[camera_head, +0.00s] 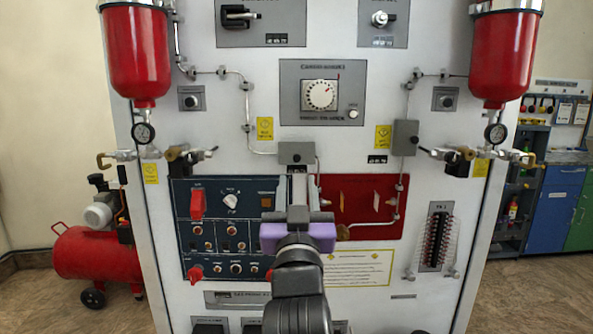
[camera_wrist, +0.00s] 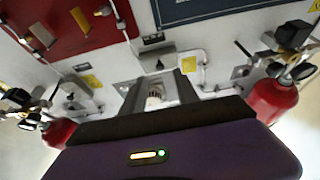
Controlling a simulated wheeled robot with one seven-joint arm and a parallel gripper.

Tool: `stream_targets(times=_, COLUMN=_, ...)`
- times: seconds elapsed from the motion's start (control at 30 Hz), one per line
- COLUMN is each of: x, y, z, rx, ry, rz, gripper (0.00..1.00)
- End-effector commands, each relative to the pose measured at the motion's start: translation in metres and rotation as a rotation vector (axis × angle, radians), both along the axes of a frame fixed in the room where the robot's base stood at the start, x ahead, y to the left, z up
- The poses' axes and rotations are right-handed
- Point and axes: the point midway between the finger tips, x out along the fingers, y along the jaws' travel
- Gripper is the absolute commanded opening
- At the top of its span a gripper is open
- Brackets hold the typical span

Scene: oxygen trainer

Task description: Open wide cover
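No part is marked as the wide cover, and I cannot tell for certain which one it is. A red switch cover (camera_head: 197,204) sits at the upper left of the dark blue panel (camera_head: 246,199) and appears lowered. A smaller red part (camera_head: 195,273) is at that panel's lower left. My gripper (camera_head: 299,182) is in front of the board, between the blue panel and the dark red panel (camera_head: 362,208), right of both red parts. Its fingers are apart with nothing held; the gap also shows in the wrist view (camera_wrist: 159,88). My purple hand hides part of the board.
A grey box (camera_head: 297,153) with thin pipes is just above my fingers, and another (camera_head: 405,138) is at right. A white dial (camera_head: 320,95) is higher up. Red tanks (camera_head: 137,52) and (camera_head: 503,58) flank the board. A red compressor (camera_head: 95,255) stands on the floor at left.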

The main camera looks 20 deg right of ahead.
Motion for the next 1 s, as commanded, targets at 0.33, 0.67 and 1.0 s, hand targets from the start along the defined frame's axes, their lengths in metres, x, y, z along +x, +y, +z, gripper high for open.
stream_targets(times=0.33, x=0.045, y=-0.015, z=0.023, rx=-0.001, ry=-0.002, rz=0.0, gripper=0.37)
stream_targets(times=0.67, x=0.059, y=-0.019, z=0.027, rx=-0.002, ry=-0.003, rz=0.002, gripper=0.37)
stream_targets(times=1.0, x=0.058, y=-0.019, z=0.027, rx=-0.003, ry=-0.002, rz=0.002, gripper=0.0)
